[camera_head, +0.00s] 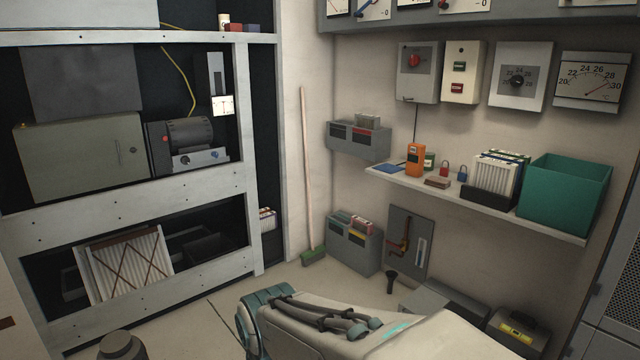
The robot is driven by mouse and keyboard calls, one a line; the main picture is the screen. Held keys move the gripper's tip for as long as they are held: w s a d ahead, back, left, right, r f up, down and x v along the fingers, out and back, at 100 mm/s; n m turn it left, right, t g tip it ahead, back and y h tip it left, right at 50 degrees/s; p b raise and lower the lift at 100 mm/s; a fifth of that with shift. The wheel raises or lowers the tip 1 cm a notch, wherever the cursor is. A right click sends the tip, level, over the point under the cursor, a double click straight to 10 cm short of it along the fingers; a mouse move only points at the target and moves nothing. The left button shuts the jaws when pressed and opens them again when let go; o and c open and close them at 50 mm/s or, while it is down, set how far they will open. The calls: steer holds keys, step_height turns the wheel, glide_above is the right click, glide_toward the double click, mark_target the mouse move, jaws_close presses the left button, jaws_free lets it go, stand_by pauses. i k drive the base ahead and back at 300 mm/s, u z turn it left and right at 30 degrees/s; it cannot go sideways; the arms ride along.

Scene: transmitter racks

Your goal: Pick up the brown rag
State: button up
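A small flat brown piece (438,182), which looks like the folded brown rag, lies near the front edge of the wall shelf (545,229) at the right. It is too small to tell whether it is cloth. It lies just below the orange handheld device (414,160) and left of a small blue padlock. Nothing covers it. I cannot make out my gripper's fingertips in this view. A white and teal body with dark grey tubes fills the bottom centre, well apart from the shelf.
The shelf also carries a red padlock (444,168), a rack of white cards (497,174) and a large green bin (565,190). A grey wall holder (358,141) is left of it. Grey boxes (444,299) stand on the floor below. A broom (304,170) leans by the rack.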

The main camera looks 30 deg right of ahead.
mark_target(441, 183)
steer(key=z, duration=0.5)
steer(key=i, duration=0.5)
steer(key=z, duration=1.2)
steer(key=i, duration=2.2)
steer(key=u, duration=0.1)
